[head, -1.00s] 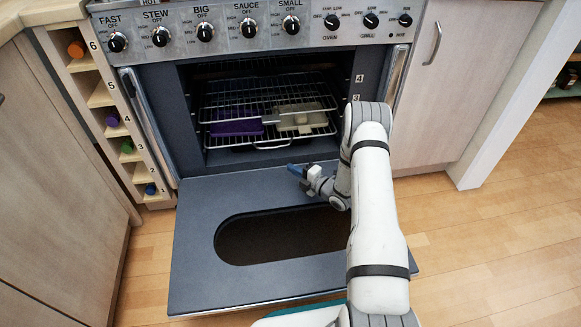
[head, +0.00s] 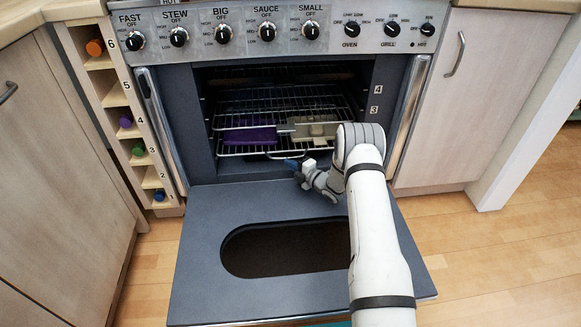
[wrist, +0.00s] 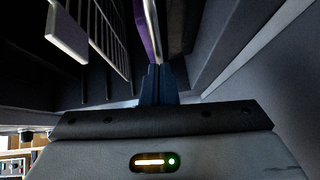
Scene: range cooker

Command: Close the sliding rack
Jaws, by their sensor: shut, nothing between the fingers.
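The wire rack (head: 237,152) sits in the open oven, low in the cavity. It holds a purple slab (head: 250,135) on the left and a pale blocky item (head: 318,134) on the right. My gripper (head: 291,163) is just in front of the rack's front edge, above the inner end of the lowered door; its blue fingers point left and inward. In the wrist view the shut, empty fingers (wrist: 157,84) point towards a purple strip with a pale edge (wrist: 148,30). Contact with the rack cannot be told. My forearm hides the rack's right end.
The oven door (head: 200,235) lies folded down in front, with a dark oval window (head: 285,250). The oven side walls (head: 190,115) flank the cavity. Another wire shelf (head: 275,95) is higher inside. A bottle rack (head: 125,110) stands left; the floor at right is clear.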

